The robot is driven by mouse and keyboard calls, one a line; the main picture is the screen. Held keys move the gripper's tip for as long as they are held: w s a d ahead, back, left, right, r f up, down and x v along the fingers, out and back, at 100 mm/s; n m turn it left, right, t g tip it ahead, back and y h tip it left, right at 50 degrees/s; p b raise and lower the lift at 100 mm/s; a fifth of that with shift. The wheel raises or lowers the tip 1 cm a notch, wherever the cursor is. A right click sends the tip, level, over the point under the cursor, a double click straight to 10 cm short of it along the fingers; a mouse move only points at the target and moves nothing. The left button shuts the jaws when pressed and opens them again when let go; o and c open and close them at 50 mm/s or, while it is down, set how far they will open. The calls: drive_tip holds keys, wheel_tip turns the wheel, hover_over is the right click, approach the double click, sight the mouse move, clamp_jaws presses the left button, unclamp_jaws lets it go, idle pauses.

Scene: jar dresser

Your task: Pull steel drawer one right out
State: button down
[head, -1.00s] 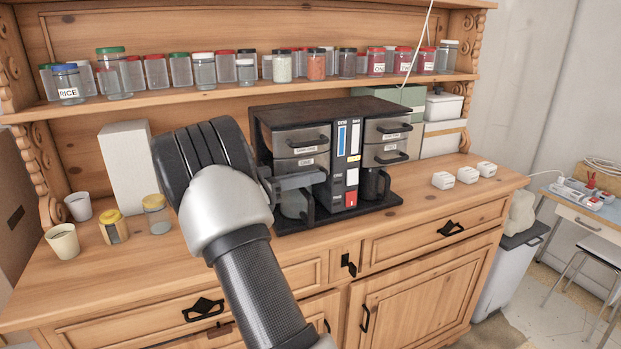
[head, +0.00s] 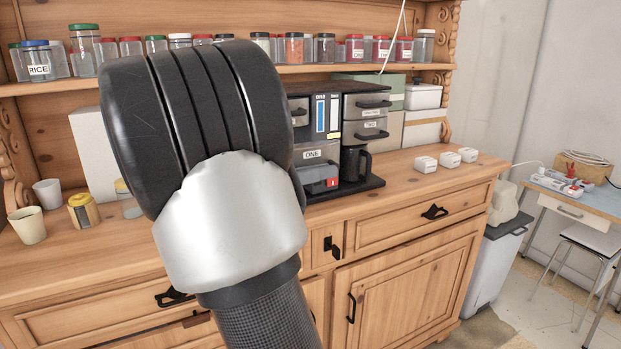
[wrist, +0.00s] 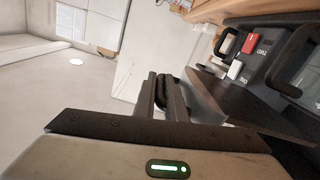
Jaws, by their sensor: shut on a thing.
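The steel drawer labelled ONE (head: 316,158) stands out from the left column of the dark unit (head: 328,88) in the head view. My arm covers its left part and its handle there. In the wrist view my gripper (wrist: 162,96) is shut on a black handle (wrist: 162,88), which sits between the two fingers. A grey metal wall, seemingly of the drawer (wrist: 203,96), lies just right of the fingers. My fingers are hidden behind my arm in the head view.
Three white blocks (head: 447,160) lie on the counter at right. Cups (head: 28,226) and a yellow-lidded jar (head: 83,211) stand at left.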

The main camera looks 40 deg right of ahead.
drive_tip(key=c, duration=2.1)
unclamp_jaws()
drive_tip(key=shift+a, duration=0.15)
drive_tip(key=v, duration=1.7)
drive_tip(key=shift+a, duration=0.1)
drive_tip(key=shift+s, duration=0.1)
